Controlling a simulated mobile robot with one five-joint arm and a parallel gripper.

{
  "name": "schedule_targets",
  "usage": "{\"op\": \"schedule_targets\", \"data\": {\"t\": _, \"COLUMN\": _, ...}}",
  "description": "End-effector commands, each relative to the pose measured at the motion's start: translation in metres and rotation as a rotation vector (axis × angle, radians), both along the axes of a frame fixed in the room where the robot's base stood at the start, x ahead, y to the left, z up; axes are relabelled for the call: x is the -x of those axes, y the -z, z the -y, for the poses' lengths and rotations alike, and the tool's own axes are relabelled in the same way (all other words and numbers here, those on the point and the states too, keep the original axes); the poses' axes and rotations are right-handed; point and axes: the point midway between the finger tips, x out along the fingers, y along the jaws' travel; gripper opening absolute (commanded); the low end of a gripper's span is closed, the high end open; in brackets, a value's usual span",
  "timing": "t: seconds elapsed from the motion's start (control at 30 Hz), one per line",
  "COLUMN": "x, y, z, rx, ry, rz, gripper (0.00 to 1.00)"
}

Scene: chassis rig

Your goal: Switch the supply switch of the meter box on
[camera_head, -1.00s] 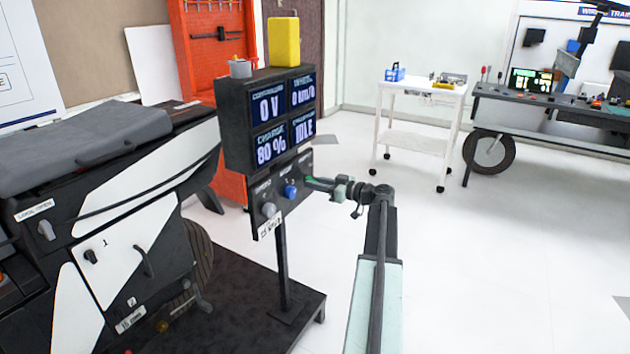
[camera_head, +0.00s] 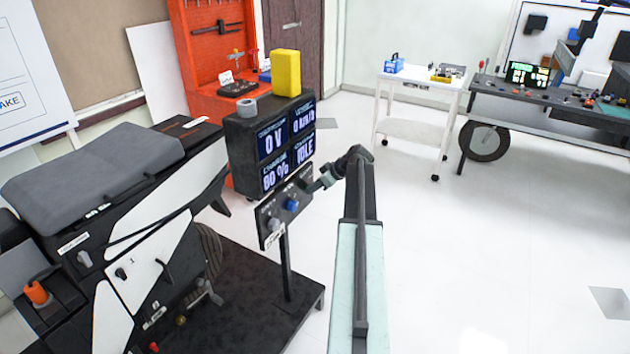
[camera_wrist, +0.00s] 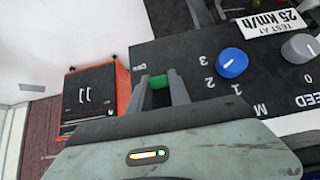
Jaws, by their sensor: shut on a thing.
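The meter box (camera_head: 245,158) is a black box with lit displays reading 0 V, 0 km/h, 80 % and IDLE. A tilted black control panel (camera_head: 268,222) sits below it on a post. The panel bears a grey knob (camera_head: 273,224) and a blue knob (camera_head: 292,205), which also shows in the wrist view (camera_wrist: 231,62). A small green switch piece (camera_wrist: 160,82) is at the panel's far end. My gripper (camera_head: 314,187) reaches this end from the right. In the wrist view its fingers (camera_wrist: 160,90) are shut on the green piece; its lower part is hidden.
A yellow block (camera_head: 286,73) and a grey roll (camera_head: 246,107) stand on the meter box. A motorcycle-like rig (camera_head: 100,170) is at left. A white trolley (camera_head: 412,125) and a workbench (camera_head: 520,97) stand at the back right. The floor at right is clear.

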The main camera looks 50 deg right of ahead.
Motion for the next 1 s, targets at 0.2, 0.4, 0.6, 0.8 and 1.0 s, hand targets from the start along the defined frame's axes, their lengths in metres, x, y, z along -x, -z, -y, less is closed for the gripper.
{"op": "schedule_targets", "data": {"t": 0.2, "x": -0.0016, "y": -0.0038, "z": -0.0005, "rx": 0.014, "ry": -0.001, "rz": -0.057, "gripper": 0.0}}
{"op": "schedule_targets", "data": {"t": 0.4, "x": -0.0018, "y": -0.0028, "z": -0.0009, "rx": 0.018, "ry": -0.001, "rz": -0.072, "gripper": 0.0}}
{"op": "schedule_targets", "data": {"t": 0.6, "x": -0.0019, "y": -0.0025, "z": -0.001, "rx": 0.018, "ry": -0.001, "rz": -0.072, "gripper": 0.0}}
{"op": "schedule_targets", "data": {"t": 0.8, "x": -0.002, "y": -0.0026, "z": -0.0011, "rx": 0.018, "ry": -0.001, "rz": -0.072, "gripper": 0.45}}
{"op": "schedule_targets", "data": {"t": 1.0, "x": -0.0021, "y": -0.0028, "z": -0.001, "rx": 0.017, "ry": -0.001, "rz": -0.071, "gripper": 0.45}}
